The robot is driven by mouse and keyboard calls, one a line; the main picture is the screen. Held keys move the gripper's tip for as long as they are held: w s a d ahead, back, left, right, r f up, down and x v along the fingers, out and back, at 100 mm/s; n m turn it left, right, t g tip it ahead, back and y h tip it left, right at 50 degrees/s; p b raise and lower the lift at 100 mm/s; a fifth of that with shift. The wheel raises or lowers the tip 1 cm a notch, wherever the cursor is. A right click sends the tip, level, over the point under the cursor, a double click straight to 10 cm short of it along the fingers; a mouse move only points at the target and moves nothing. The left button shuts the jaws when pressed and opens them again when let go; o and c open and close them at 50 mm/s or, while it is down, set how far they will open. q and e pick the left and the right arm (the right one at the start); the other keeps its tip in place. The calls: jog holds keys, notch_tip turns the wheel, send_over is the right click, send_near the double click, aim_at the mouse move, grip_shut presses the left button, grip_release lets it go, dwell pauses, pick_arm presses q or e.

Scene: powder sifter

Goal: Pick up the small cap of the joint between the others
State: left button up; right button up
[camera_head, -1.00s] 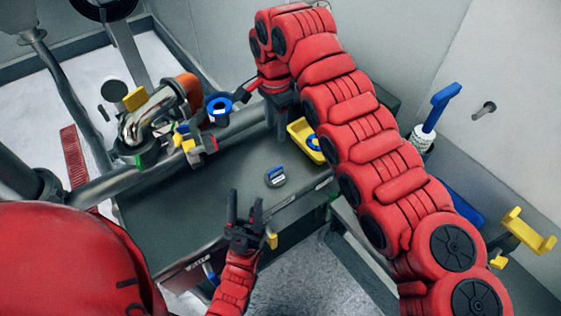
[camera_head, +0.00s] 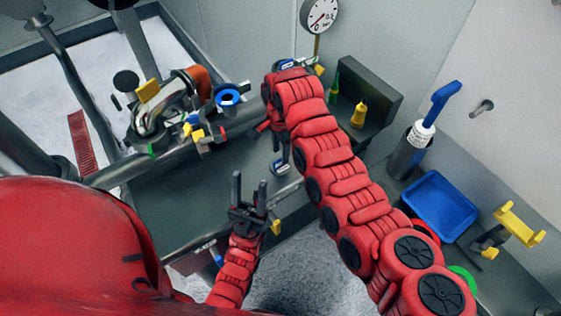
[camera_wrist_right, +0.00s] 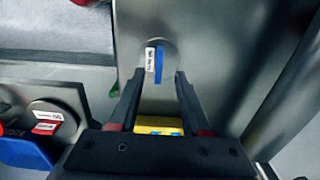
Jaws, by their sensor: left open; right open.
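A small round grey cap (camera_head: 279,167) with a blue bar and white label lies flat on the dark table. In the right wrist view the cap (camera_wrist_right: 170,47) shows ahead, between the spread fingertips. My right gripper (camera_head: 281,148) is over the table just behind the cap, partly hidden by its own arm; in the right wrist view (camera_wrist_right: 150,78) it is open and empty. My left gripper (camera_head: 249,180) is open and empty, fingers up, near the table's front edge. A pipe joint with a blue ring (camera_head: 228,96) sits at the left.
A blue tray (camera_head: 438,205), a brush holder (camera_head: 408,155) and a pressure gauge (camera_head: 319,16) stand right and back. The table's middle left is clear.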

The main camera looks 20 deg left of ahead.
aim_at(280, 159)
jog(key=f, duration=0.1)
jog(key=f+p, duration=0.1)
jog(key=f, duration=0.1)
jog(key=shift+s+f+p, duration=0.1)
jog(key=shift+s+p, duration=0.15)
jog(key=shift+p, duration=0.1)
jog(key=shift+w+f, duration=0.1)
jog(key=shift+f, duration=0.35)
grip_shut()
dwell(0.7)
